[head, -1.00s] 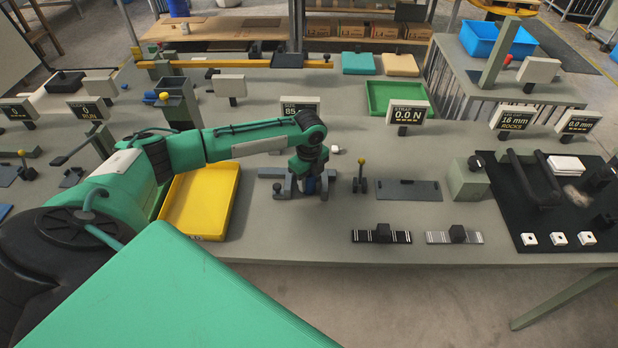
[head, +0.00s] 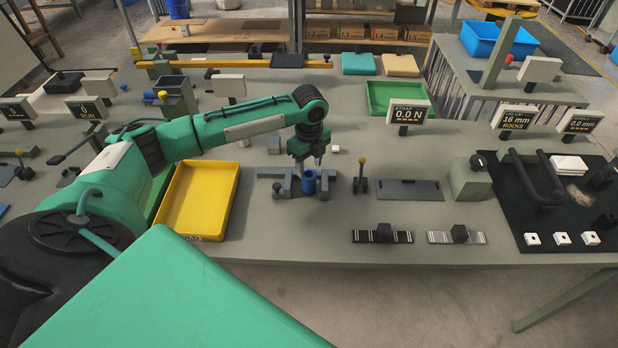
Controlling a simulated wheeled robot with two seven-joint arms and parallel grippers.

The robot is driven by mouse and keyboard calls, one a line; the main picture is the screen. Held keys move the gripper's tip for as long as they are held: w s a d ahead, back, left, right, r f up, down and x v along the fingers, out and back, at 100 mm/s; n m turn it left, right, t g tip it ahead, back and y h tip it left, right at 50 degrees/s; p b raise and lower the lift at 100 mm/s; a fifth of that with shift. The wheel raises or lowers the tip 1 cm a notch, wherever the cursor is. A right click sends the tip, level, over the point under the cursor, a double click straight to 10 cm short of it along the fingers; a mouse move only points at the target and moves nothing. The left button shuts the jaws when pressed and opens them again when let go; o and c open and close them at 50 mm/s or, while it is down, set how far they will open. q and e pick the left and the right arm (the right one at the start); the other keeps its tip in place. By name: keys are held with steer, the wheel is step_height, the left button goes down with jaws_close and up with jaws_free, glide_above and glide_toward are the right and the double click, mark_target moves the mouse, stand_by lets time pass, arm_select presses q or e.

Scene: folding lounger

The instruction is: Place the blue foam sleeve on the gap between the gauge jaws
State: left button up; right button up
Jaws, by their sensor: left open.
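The blue foam sleeve (head: 309,183) stands upright between the two grey gauge jaws (head: 284,185) on the bench, near the middle of the head view. My left gripper (head: 307,166) is open just above and behind the sleeve, pointing down, with its fingers clear of the sleeve's top as far as I can tell. The other gauge jaw (head: 325,184) is on the sleeve's right. My right gripper is not in view.
A yellow tray (head: 235,200) lies left of the gauge. A small lever with a yellow knob (head: 361,176) and a flat grey plate (head: 409,190) are on its right. Two striped strips (head: 382,236) lie in front. The bench front below the gauge is clear.

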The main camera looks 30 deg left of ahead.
mark_target(309, 174)
arm_select(q)
step_height(309, 174, up, 5)
steer(key=shift+f+b, duration=0.2)
steer(key=shift+b, duration=0.2)
steer(key=shift+r, duration=0.65)
